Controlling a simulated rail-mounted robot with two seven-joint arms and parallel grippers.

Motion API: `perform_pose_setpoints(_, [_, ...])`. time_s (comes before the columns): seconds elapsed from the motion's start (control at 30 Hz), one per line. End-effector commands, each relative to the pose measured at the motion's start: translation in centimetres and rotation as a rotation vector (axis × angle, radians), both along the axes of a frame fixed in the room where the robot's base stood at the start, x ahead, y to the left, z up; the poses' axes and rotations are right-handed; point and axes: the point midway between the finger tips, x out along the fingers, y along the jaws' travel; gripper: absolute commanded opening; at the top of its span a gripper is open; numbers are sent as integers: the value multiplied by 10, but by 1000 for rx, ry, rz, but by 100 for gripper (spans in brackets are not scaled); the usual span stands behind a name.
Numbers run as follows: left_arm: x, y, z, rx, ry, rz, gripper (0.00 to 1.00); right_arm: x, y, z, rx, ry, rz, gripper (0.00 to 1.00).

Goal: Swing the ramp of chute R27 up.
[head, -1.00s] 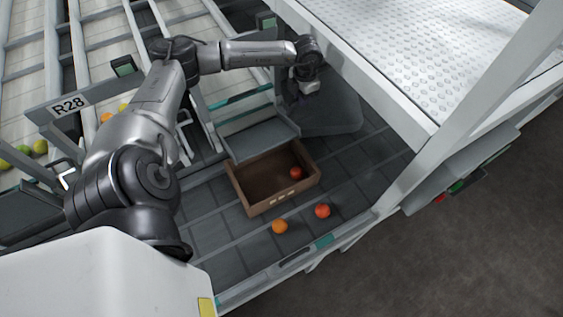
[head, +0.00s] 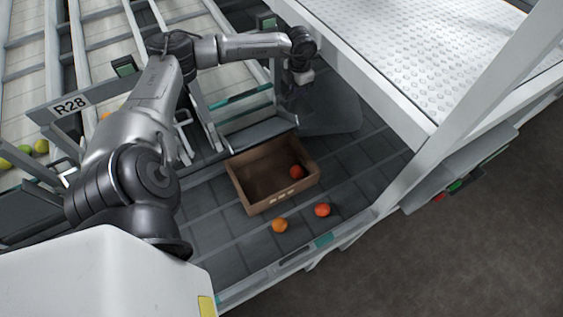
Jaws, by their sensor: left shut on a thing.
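The chute ramp (head: 258,133) shows as a thin dark grey flap at the mouth of the chute behind the cardboard crate, tilted up and seen nearly edge-on. No R27 sign shows; the only legible sign is R28 (head: 70,105) on the chute to the left. My left arm reaches over the chute, and my left gripper (head: 303,79) is at the far right end of the ramp, shut on it. Its fingertips are small and partly hidden, so the exact grip point is unclear. My right gripper is out of view.
The brown crate (head: 246,198) stands on the dark roller deck just in front of the ramp, with a red tomato (head: 297,171) inside. An orange tomato (head: 279,226) and a red one (head: 322,210) lie loose in front. A white-framed platform (head: 440,65) borders the right.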

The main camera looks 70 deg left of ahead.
Motion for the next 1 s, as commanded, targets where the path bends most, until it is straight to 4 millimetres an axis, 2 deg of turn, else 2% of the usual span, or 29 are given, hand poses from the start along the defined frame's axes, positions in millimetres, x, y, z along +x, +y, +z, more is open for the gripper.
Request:
perform_pose_setpoints(0.37, [0, 2, 2, 1, 1, 1, 4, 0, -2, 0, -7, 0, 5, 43])
perform_pose_setpoints(0.8, [-5, 28, 5, 1, 0, 3, 4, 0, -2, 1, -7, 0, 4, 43])
perform_pose_setpoints(1.0, [-6, 34, 5, 1, -1, 2, 4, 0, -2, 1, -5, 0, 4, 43])
